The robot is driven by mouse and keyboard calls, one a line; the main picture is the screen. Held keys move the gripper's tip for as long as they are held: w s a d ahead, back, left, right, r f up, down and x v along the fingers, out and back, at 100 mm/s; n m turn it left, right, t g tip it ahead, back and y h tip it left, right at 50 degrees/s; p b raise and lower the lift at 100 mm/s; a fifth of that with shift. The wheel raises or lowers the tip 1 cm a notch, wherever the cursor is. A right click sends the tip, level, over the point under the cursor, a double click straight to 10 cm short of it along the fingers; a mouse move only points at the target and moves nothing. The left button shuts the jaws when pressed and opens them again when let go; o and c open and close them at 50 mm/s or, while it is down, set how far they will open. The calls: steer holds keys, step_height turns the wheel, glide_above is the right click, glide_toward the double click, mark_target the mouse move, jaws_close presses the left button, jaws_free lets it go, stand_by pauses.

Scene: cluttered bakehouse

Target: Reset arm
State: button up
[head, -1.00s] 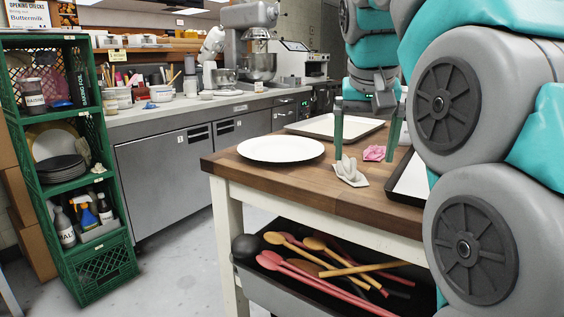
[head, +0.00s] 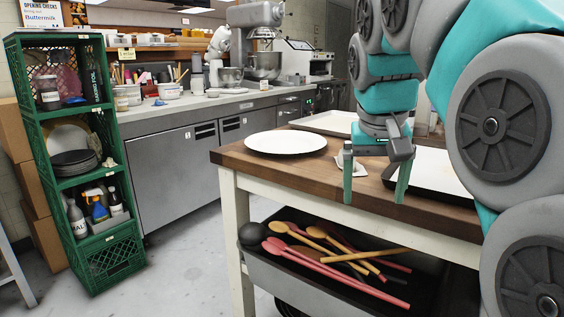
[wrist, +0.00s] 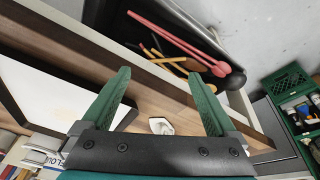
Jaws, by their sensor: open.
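My gripper (head: 375,178) hangs fingers-down at the near edge of the wooden table (head: 320,178) in the head view. Its two green fingers are apart with nothing between them. In the wrist view, the gripper (wrist: 165,92) is also open and empty. My arm's teal and grey links fill the right side of the head view.
A white plate (head: 285,142) and two trays, one at the back (head: 328,122) and one at the right (head: 436,168), sit on the table. Below is a dark bin (head: 285,277) of spoons. A green crate shelf (head: 72,200) stands left. The floor between is clear.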

steer(key=s+f+n+g+y, duration=0.1)
steer(key=s+f+g, duration=0.3)
steer(key=s+f, duration=2.2)
step_height(320, 180, down, 3)
steer(key=shift+a+f+n+g, duration=0.1)
steer(key=shift+a+n+g, duration=0.05)
steer(key=shift+n+g, duration=0.2)
